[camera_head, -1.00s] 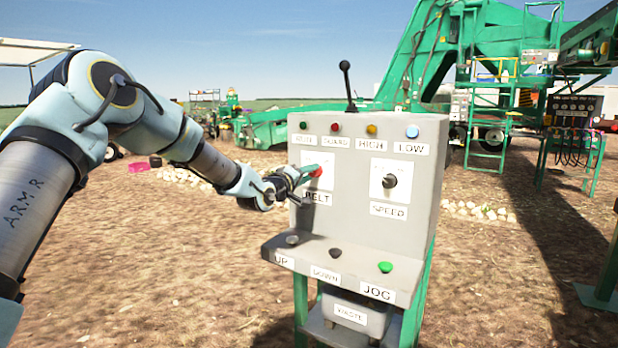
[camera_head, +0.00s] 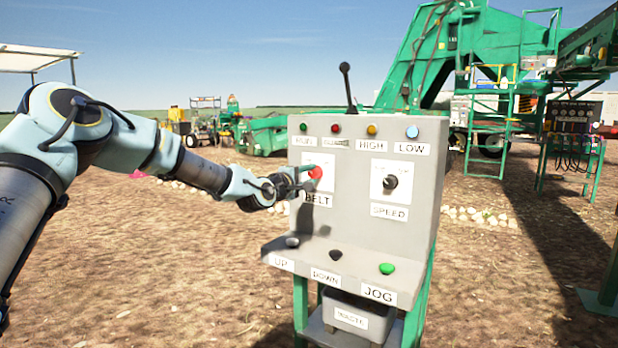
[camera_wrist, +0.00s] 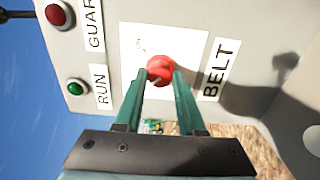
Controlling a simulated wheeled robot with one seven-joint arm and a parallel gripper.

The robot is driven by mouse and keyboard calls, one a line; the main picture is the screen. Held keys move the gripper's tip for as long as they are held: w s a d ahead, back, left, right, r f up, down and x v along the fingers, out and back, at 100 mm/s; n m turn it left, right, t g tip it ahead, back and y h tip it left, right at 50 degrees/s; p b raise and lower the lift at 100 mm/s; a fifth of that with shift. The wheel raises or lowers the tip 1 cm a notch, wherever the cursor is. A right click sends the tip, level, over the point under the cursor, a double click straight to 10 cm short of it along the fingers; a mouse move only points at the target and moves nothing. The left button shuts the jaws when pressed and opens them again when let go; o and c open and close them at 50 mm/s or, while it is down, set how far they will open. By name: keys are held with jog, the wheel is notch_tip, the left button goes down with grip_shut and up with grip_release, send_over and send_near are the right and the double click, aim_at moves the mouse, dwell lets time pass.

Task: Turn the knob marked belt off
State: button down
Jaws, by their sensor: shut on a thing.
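The red belt knob (camera_head: 315,172) is on the left of the grey panel's upright face, above the BELT label (camera_head: 317,199). In the wrist view the red knob (camera_wrist: 160,70) sits between the tips of my gripper's two green fingers, and the BELT label (camera_wrist: 221,70) is to its right. My gripper (camera_head: 305,172) reaches the knob from the left and is shut on it. The marks on the white plate around the knob are too small to read.
The speed knob (camera_head: 390,182) is to the right on the same panel (camera_head: 350,222). Coloured lamps line the top, with a black lever (camera_head: 347,88) behind. A ledge with buttons, including the green JOG button (camera_head: 386,268), juts out below my gripper.

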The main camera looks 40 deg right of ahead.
dwell(0.3)
jog(key=c, duration=0.5)
grip_release()
jog(key=b+v, duration=0.2)
jog(key=v, duration=0.9)
jog(key=w+a+f+m+y+p, duration=0.15)
jog(key=a+f+y, duration=0.25)
jog(key=a, duration=0.5)
jog(key=w+a+f+m+y+p, duration=0.1)
jog(key=w+a+f+y+p, duration=0.15)
jog(key=a, duration=0.65)
jog(key=w+a+f+m+y+p, duration=0.1)
jog(key=w+a+f+m+y, duration=0.25)
jog(key=a, duration=0.55)
jog(key=s+a+r+n+g+y+p, duration=0.1)
jog(key=s+a, duration=0.5)
jog(key=a, duration=0.9)
jog(key=s+a+r+g+y+p, duration=0.1)
jog(key=s+a+y, duration=0.5)
jog(key=a, duration=0.9)
jog(key=s+g+p, duration=0.1)
jog(key=p, duration=0.1)
jog(key=shift+n+p, duration=0.35)
jog(key=shift+n, duration=0.05)
